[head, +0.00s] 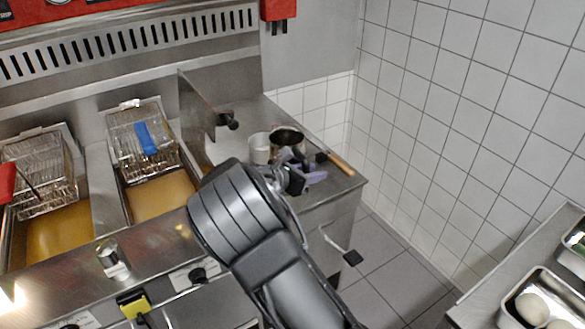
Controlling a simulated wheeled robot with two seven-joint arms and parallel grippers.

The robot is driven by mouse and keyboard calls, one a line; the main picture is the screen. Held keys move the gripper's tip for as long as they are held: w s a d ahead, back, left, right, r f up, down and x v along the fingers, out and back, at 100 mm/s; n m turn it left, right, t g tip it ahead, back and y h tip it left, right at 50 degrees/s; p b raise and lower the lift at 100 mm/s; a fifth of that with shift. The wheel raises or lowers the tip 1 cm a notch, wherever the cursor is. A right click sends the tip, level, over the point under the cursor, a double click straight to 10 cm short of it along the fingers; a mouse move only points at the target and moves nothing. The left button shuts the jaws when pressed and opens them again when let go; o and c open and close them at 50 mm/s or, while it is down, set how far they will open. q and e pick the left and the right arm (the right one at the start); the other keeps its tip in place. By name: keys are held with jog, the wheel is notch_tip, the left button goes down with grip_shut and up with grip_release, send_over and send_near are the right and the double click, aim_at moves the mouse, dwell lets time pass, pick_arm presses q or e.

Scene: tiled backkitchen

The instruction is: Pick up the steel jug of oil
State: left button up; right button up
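A steel jug (287,135) with dark contents stands on the steel counter at the right end of the fryers. My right arm comes up from the bottom of the head view, and my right gripper (304,177) is in front of the jug, close to its near side. The wrist and gripper hide the lower part of the jug. I cannot tell whether the fingers touch it or how far apart they are. My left gripper is not in view.
A pale round container (260,148) stands just left of the jug. A tool with a wooden handle (341,164) lies to its right. Two fryer baskets (146,142) hang over oil at left. An upright steel panel (197,115) divides fryer and counter. A tray with eggs (537,305) is at lower right.

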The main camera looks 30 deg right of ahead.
dwell(0.3)
grip_shut()
dwell(1.2)
jog(key=shift+r, duration=0.15)
